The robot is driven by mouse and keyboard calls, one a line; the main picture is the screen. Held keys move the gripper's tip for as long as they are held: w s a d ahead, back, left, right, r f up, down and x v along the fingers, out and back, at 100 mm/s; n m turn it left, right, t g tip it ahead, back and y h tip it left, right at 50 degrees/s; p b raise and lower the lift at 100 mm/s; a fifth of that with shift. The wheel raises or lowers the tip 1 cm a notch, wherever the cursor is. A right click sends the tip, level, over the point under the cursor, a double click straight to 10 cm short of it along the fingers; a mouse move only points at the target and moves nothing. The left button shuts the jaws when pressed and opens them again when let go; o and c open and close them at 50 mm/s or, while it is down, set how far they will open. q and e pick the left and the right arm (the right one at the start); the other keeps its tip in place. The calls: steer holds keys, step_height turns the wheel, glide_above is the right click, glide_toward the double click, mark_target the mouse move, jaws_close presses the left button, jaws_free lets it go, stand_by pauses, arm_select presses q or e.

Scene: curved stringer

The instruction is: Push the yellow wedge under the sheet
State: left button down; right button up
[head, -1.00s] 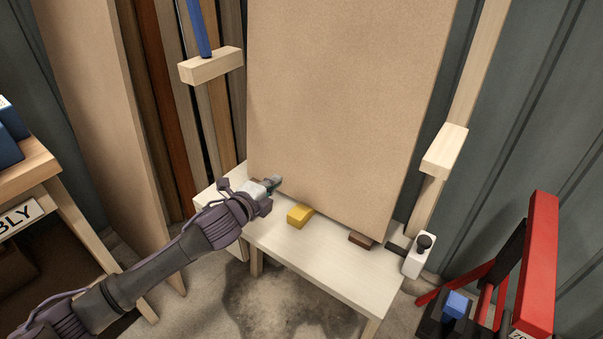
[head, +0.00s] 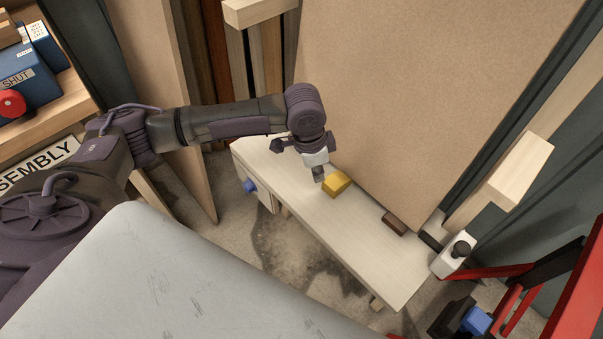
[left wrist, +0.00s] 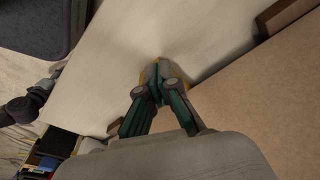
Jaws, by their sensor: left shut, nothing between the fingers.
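The yellow wedge (head: 337,183) lies on the pale bench top (head: 345,228), at the lower edge of the tan sheet (head: 430,85). Whether its far end is beneath that edge I cannot tell. My left gripper (head: 319,176) is shut and empty, pointing down just left of the wedge in the head view. In the left wrist view its closed fingertips (left wrist: 157,88) overlap the wedge (left wrist: 148,74) and hide most of it; contact is not clear. The sheet also shows there (left wrist: 275,105). My right gripper is not seen.
A brown block (head: 394,222) sits at the sheet's lower edge, right of the wedge. A white block with a black knob (head: 450,262) stands at the bench's right end. A red frame (head: 560,285) is at far right. The bench top in front of the wedge is clear.

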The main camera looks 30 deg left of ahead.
mark_target(338, 178)
arm_select(q)
steer(key=w+d, duration=0.3)
steer(key=d, duration=0.1)
steer(key=shift+w+b, duration=0.3)
steer(key=shift+f, duration=0.5)
steer(key=shift+s+a, duration=0.1)
steer(key=shift+s+f+p, duration=0.1)
steer(key=shift+f+p, duration=0.2)
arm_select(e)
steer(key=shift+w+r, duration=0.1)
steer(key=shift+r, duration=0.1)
